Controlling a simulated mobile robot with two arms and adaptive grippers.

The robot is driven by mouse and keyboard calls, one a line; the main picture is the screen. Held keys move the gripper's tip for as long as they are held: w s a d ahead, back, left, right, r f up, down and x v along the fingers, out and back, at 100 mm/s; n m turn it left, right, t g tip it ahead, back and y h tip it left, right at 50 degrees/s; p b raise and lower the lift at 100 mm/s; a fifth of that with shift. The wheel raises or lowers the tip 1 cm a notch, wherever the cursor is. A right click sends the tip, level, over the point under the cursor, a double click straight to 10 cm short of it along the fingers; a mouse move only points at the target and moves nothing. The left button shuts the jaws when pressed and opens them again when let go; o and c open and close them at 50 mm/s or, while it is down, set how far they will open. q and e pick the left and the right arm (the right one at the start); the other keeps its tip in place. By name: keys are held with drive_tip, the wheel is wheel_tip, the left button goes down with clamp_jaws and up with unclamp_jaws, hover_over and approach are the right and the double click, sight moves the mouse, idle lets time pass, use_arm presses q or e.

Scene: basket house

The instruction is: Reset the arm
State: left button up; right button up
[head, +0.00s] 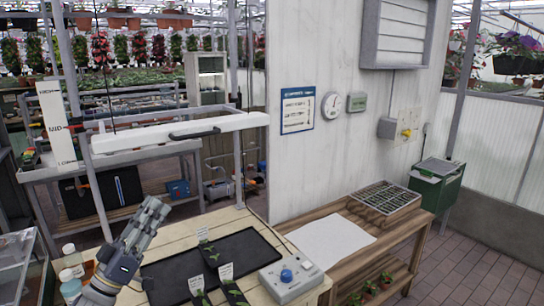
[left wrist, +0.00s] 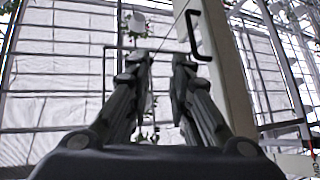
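My left arm comes in from the bottom left of the head view. Its gripper (head: 152,212) points up and to the right, in the air at the left edge of the wooden bench. In the left wrist view the two fingers of the left gripper (left wrist: 163,65) stand partly apart with an empty gap between them. Nothing is held. The gripper is below and to the left of the raised white panel with a black handle (head: 195,133). My right gripper is not in view.
The wooden bench (head: 262,222) bears a black tray (head: 170,270) with labelled seedlings and a grey box with a blue knob (head: 290,277). Bottles (head: 70,262) stand close to my left arm.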

use_arm(q)
drive_tip(key=s+d+f+n+g+y, duration=0.1)
drive_tip(key=s+f+g+y, duration=0.2)
drive_tip(key=f, duration=0.6)
drive_tip(key=s+d+f+n+g+y, duration=0.2)
drive_tip(key=s+f+y, duration=0.1)
drive_tip(key=f+y, duration=0.4)
drive_tip(key=s+d+f+n+g+y, duration=0.1)
drive_tip(key=s+f+g+y, duration=0.15)
drive_tip(key=f, duration=0.75)
drive_tip(key=s+d+f+m+g+y, duration=0.1)
drive_tip(key=s+f+g, duration=0.2)
drive_tip(key=s, duration=0.7)
drive_tip(key=s+f+m+g, duration=0.1)
drive_tip(key=s+f+g, duration=0.3)
drive_tip(key=s, duration=0.5)
drive_tip(key=s+d+f+m+g+y, duration=0.1)
drive_tip(key=s+f+g, duration=0.2)
drive_tip(key=s, duration=0.7)
wheel_tip(320, 180, down, 27)
drive_tip(key=g, duration=0.2)
drive_tip(key=s+a+f, duration=0.3)
drive_tip(key=s+f, duration=1.2)
drive_tip(key=s, duration=0.2)
drive_tip(key=shift+s+f+m+g, duration=0.3)
drive_tip(key=shift+m+g, duration=0.05)
drive_tip(key=shift+m, duration=0.05)
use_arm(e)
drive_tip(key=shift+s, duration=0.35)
